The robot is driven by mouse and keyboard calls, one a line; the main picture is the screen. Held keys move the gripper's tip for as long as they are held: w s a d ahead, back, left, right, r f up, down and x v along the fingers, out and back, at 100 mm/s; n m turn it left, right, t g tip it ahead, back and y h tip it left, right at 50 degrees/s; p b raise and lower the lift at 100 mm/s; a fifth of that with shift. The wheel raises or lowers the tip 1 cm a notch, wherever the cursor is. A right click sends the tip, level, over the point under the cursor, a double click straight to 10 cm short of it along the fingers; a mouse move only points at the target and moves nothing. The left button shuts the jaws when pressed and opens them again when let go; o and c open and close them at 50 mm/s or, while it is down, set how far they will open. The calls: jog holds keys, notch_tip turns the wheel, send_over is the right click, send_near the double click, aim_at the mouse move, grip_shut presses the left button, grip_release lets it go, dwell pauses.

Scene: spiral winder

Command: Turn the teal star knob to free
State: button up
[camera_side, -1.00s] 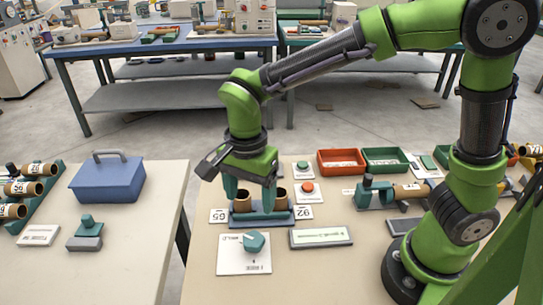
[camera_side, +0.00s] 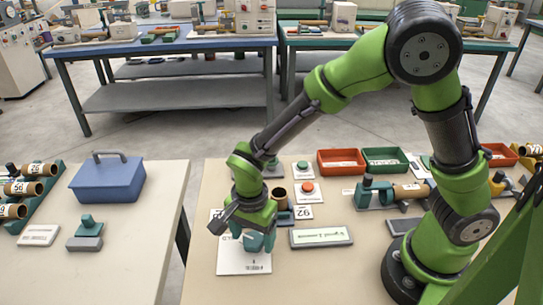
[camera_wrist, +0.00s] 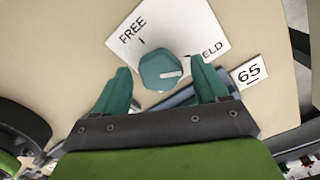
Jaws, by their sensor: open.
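The teal star knob (camera_wrist: 160,71) sits on a white plate (camera_wrist: 187,22) that reads FREE on one side and, partly covered, "ELD" on the other. The knob's white mark points right, toward the "ELD" side and away from FREE. In the side view the knob (camera_side: 254,242) shows low between the fingers of my gripper (camera_side: 254,236). In the wrist view my gripper (camera_wrist: 160,65) is open, with one teal finger on each side of the knob and gaps between. I cannot tell how far down the fingertips reach.
Behind my gripper stands a brown tube (camera_side: 279,196) in a blue holder, with a 92 card (camera_side: 303,212). A red button (camera_side: 307,187) and a long label plate (camera_side: 320,237) lie to the right. Red (camera_side: 341,161) and green (camera_side: 388,159) trays are farther back.

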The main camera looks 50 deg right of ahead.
jog(key=c, duration=1.1)
jog(key=shift+o, duration=0.2)
jog(key=shift+n, duration=0.4)
jog(key=n, duration=0.5)
jog(key=shift+d, duration=0.1)
jog(key=n, duration=0.5)
jog(key=shift+n, duration=0.4)
jog(key=n, duration=1.2)
jog(key=shift+n, duration=0.3)
jog(key=o, duration=1.1)
jog(key=shift+c, duration=0.2)
